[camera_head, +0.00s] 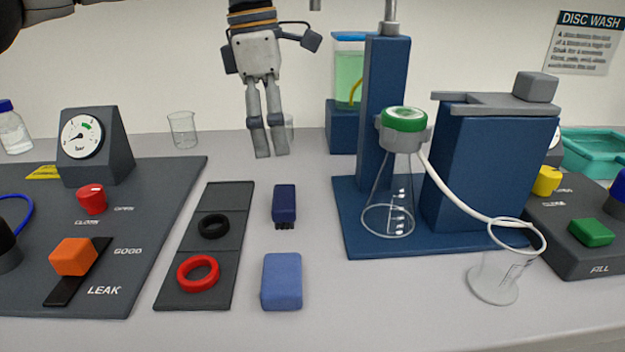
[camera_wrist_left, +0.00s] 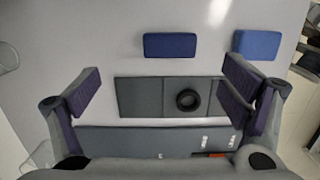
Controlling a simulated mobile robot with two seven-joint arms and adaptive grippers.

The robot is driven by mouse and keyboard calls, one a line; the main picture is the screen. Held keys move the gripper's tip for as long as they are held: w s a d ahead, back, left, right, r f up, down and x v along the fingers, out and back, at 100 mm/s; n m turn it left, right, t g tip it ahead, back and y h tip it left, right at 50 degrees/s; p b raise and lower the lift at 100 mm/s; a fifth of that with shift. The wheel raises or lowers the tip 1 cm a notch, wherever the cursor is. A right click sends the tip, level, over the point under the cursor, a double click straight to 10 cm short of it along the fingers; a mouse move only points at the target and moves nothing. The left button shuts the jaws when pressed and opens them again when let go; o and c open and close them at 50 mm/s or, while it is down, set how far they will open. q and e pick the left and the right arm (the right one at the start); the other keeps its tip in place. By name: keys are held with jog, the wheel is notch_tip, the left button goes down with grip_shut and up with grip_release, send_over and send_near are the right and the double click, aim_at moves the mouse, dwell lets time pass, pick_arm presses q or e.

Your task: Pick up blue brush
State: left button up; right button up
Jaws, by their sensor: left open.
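The blue brush (camera_head: 284,198) is a small dark blue block with black bristles on its near end. It lies on the table to the right of the grey ring tray. In the left wrist view the brush (camera_wrist_left: 170,46) shows as a dark blue bar above the tray. My left gripper (camera_head: 272,153) points down above the table, beyond the brush in the head view, apart from it. In the left wrist view its two fingers (camera_wrist_left: 160,88) are spread wide with nothing between them. My right gripper is not in view.
A lighter blue block (camera_head: 281,281) lies nearer than the brush. The grey tray (camera_head: 230,222) holds a black ring (camera_head: 214,226) and a red ring (camera_head: 198,273). A blue stand with a glass flask (camera_head: 388,212) is on the right. A beaker (camera_head: 183,130) stands behind.

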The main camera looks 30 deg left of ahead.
aim_at(284, 196)
pick_arm(q)
jog(key=f, duration=0.4)
jog(key=d+f, duration=0.1)
jog(key=f, duration=0.2)
jog(key=s+f, duration=0.1)
jog(key=f, duration=0.3)
jog(key=shift+d+f, duration=0.3)
jog(key=shift+d, duration=0.05)
jog(key=shift+w, duration=0.1)
jog(key=c, duration=1.2)
